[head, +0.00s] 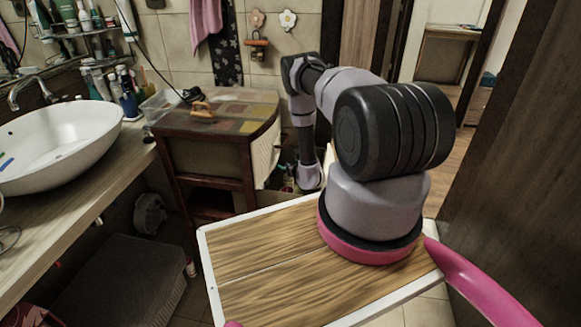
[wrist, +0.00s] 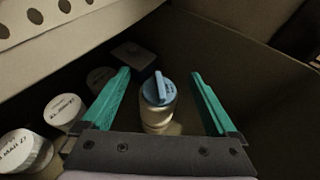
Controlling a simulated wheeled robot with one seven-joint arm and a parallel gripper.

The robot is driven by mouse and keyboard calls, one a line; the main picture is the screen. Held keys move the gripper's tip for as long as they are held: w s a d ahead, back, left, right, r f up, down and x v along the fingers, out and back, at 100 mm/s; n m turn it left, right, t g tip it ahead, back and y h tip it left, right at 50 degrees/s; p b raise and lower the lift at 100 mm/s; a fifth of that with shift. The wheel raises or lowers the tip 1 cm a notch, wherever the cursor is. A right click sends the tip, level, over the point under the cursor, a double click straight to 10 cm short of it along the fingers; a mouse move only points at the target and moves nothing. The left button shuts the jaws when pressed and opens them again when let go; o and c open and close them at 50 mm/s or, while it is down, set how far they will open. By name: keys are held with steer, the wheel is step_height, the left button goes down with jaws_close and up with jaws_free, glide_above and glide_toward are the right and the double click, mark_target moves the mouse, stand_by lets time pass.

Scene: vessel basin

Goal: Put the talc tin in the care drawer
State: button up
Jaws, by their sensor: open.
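In the wrist view my gripper (wrist: 160,88) is open, with its two teal fingers pointing down into a dark, walled space. A pale, round container with a light blue cap (wrist: 158,92) and a raised blue bar stands between the fingers, with gaps on both sides. It may be the talc tin; no label on it is readable. In the head view my arm reaches down at the right side of the wooden cabinet (head: 215,155), and my fingertips are hidden there. I cannot tell whether the walled space is the care drawer.
Several round white-lidded containers (wrist: 64,109) stand left of my gripper in the wrist view. A pale panel with round holes (wrist: 60,30) lies above them. In the head view, a sink (head: 60,145) and crowded shelf are left, and a dark wooden panel (head: 510,170) is right.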

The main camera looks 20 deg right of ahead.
steer(key=r+v, duration=0.1)
steer(key=v, duration=1.1)
steer(key=shift+r, duration=0.15)
